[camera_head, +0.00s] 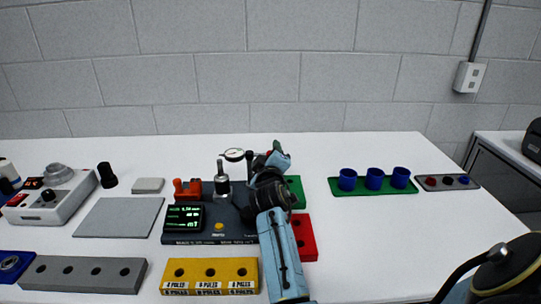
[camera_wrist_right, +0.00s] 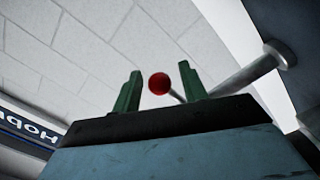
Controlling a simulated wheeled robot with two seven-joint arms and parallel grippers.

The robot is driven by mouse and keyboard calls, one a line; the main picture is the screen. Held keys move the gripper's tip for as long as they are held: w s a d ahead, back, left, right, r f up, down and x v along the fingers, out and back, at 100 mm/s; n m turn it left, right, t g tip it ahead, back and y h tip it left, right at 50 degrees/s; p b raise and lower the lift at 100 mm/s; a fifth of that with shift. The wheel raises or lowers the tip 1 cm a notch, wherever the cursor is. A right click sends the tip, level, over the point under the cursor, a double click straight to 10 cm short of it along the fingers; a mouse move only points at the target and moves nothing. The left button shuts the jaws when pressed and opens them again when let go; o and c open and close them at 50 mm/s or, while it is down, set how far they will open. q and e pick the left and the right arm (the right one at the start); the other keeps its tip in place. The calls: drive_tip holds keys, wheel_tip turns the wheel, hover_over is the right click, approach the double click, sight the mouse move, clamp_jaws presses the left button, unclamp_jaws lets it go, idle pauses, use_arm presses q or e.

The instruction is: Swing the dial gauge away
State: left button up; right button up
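The dial gauge (camera_head: 234,155) is a small round white dial on a dark stand, upright at the back of the dark test station (camera_head: 205,238). My right gripper (camera_head: 277,158) is just right of it, with my arm reaching in from the front. In the right wrist view, a red ball knob (camera_wrist_right: 159,83) on a thin rod shows between the two green fingers of my right gripper (camera_wrist_right: 160,78). The fingers are apart, with a gap on both sides of the knob. How deep the knob sits between them is unclear. My left gripper is out of view.
A yellow block (camera_head: 210,271) and a red block (camera_head: 306,237) lie near my arm. A green tray (camera_head: 374,191) of blue cups stands right. The table's front right is clear.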

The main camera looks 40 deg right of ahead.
drive_tip(key=v, duration=0.7)
drive_tip(key=shift+s+a, duration=0.2)
drive_tip(key=shift+s, duration=0.05)
